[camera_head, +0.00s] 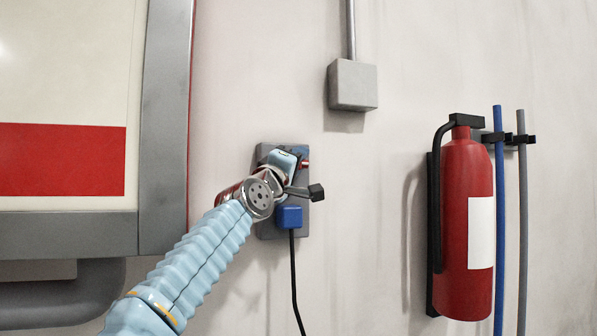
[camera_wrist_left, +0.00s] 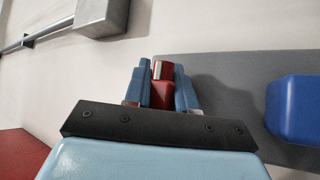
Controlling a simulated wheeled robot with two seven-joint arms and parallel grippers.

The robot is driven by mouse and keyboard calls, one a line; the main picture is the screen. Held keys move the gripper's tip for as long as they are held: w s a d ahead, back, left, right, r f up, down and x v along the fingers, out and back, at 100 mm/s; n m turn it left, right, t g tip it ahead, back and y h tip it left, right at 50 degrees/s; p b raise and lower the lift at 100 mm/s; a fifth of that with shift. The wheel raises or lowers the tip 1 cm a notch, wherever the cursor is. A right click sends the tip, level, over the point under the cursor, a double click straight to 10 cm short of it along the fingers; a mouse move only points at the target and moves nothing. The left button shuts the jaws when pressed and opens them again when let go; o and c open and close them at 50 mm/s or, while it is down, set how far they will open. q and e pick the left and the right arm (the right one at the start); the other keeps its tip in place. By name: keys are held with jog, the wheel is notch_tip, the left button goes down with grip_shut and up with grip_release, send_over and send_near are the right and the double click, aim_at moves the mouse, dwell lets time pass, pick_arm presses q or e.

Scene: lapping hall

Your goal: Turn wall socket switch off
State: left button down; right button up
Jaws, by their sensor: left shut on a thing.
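The wall socket (camera_head: 265,230) is a grey upright plate on the wall in the head view, partly hidden by my left arm. A blue plug (camera_head: 289,216) with a black cable sits in its lower part. The red switch (camera_head: 305,163) shows at the plate's upper right. My left gripper (camera_head: 296,159) is at the top of the plate. In the left wrist view, its two blue fingers (camera_wrist_left: 162,88) stand on both sides of the red switch (camera_wrist_left: 161,94) and are shut on it. The switch's exact setting cannot be told. My right gripper is out of view.
A grey junction box (camera_head: 352,85) with a conduit is on the wall above. A red fire extinguisher (camera_head: 465,215) and blue and grey rods hang to the right. A grey-framed panel (camera_head: 165,110) stands at left. The wall between socket and extinguisher is clear.

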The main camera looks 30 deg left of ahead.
pick_arm(q)
jog(key=shift+n+t, duration=0.3)
jog(key=shift+n, duration=0.2)
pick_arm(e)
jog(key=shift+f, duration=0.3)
pick_arm(q)
jog(key=c, duration=1)
grip_release()
jog(key=shift+c, duration=0.2)
jog(key=shift+f, duration=0.1)
